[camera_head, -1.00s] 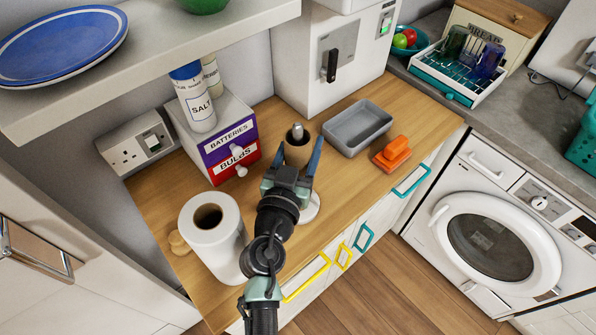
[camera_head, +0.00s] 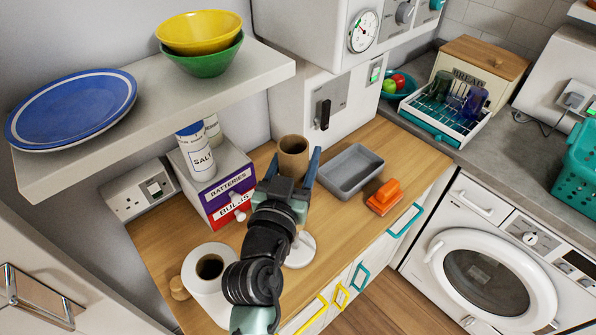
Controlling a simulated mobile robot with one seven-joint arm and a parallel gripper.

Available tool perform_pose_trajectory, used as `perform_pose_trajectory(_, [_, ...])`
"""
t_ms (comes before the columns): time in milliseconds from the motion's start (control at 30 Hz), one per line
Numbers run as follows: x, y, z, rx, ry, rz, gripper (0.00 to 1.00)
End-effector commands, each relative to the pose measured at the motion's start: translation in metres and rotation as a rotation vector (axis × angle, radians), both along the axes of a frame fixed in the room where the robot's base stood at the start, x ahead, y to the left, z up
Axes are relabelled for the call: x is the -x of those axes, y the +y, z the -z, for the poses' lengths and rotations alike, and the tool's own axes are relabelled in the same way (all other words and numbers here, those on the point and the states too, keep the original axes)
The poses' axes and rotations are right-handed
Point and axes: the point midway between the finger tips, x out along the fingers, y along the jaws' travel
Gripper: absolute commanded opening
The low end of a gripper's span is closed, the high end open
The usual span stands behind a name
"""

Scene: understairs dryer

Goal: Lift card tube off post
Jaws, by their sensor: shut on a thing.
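The brown card tube (camera_head: 292,146) stands about upright between my gripper's fingers, its open top facing up. My gripper (camera_head: 293,160) is shut on the tube, one finger on each side. No post tip shows inside the tube's mouth. A round white base (camera_head: 301,249) lies on the wooden counter below and nearer than the tube, partly covered by my arm. The post itself is hidden behind my gripper and wrist. I cannot tell how far the tube's lower end is from it.
A white paper roll (camera_head: 205,290) stands left of my arm. The drawer box (camera_head: 221,187) with the salt jar (camera_head: 197,158) is left of the tube. A grey tray (camera_head: 349,171) and orange brush (camera_head: 384,197) are right. A shelf (camera_head: 150,125) overhangs at upper left.

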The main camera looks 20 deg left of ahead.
Motion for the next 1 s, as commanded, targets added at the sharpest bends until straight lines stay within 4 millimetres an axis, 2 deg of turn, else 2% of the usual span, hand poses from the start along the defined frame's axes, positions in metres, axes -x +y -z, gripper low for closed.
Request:
perform_pose_trajectory(33, [0.000, 0.000, -0.019, -0.004, -0.005, -0.001, 0.00])
perform_pose_trajectory(100, [0.000, 0.000, -0.037, -0.004, -0.006, -0.001, 0.00])
perform_pose_trajectory(500, [0.000, 0.000, -0.131, -0.001, -0.007, -0.001, 0.00])
perform_pose_trajectory(700, [0.000, 0.000, -0.160, 0.001, -0.003, 0.000, 0.00])
perform_pose_trajectory(1000, [0.003, 0.002, -0.182, -0.004, 0.005, 0.001, 0.00])
